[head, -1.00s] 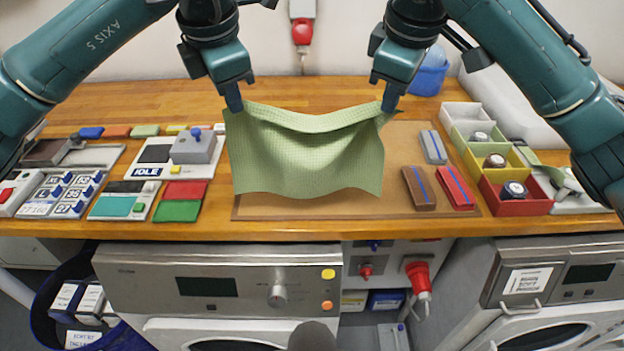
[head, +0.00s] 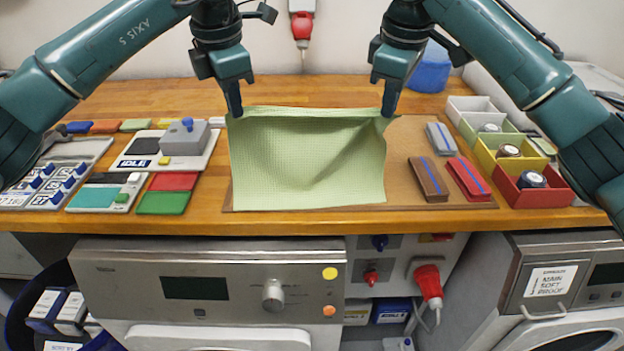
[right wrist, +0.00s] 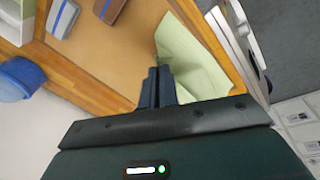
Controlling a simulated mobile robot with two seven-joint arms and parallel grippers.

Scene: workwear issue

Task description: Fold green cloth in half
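The green cloth (head: 300,165) hangs and drapes over the brown board on the wooden bench, its far edge held up at both corners and its near part lying flat toward the bench's front. My left gripper (head: 235,112) is shut on the cloth's far left corner. My right gripper (head: 389,112) is shut on the far right corner. In the right wrist view the fingers (right wrist: 158,88) are closed together with the cloth (right wrist: 190,65) at their tips. A diagonal fold runs through the cloth's right half.
On the brown board (head: 410,140), right of the cloth, lie a brown block (head: 428,180), a red block (head: 468,179) and a grey block (head: 440,138). Coloured bins (head: 535,188) stand further right. Panels and a green block (head: 163,203) lie left.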

